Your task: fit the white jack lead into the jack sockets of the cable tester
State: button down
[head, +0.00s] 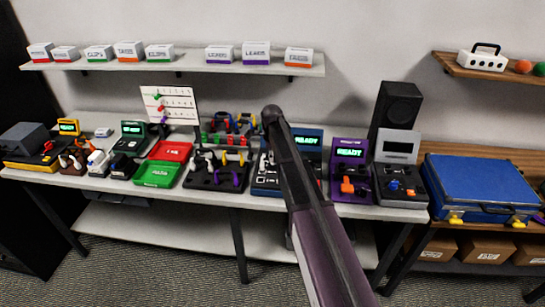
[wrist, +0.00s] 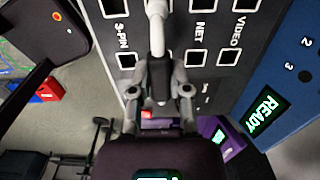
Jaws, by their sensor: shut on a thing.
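The cable tester shows in the head view as a blue unit with a lit READY screen (head: 308,141), partly hidden behind my arm. In the wrist view its dark socket panel (wrist: 222,80) has paired square sockets labelled 3-PIN, NET and VIDEO. My gripper (wrist: 158,58) is shut on a white piece of the jack lead (wrist: 156,8) over the panel, between the 3-PIN and NET columns. The fingers hide the sockets under them. I cannot tell whether the plugs touch or sit in the sockets. In the head view my arm hides the gripper tips.
A purple unit with a READY screen (head: 350,152) and a grey unit (head: 397,150) stand right of the tester. A black tray with leads (head: 215,184) and red and green trays (head: 157,173) lie left. A blue case (head: 478,182) is far right.

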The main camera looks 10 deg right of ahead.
jog(key=shift+f+b, duration=0.45)
jog(key=shift+f, duration=0.05)
dwell(0.8)
jog(key=c, duration=0.5)
grip_release()
jog(key=shift+o, duration=0.2)
jog(key=o, duration=0.5)
jog(key=shift+c, duration=0.2)
jog(key=shift+r, duration=0.2)
jog(key=shift+r+p, duration=3.85)
jog(key=shift+p, duration=0.15)
jog(key=shift+s, duration=0.15)
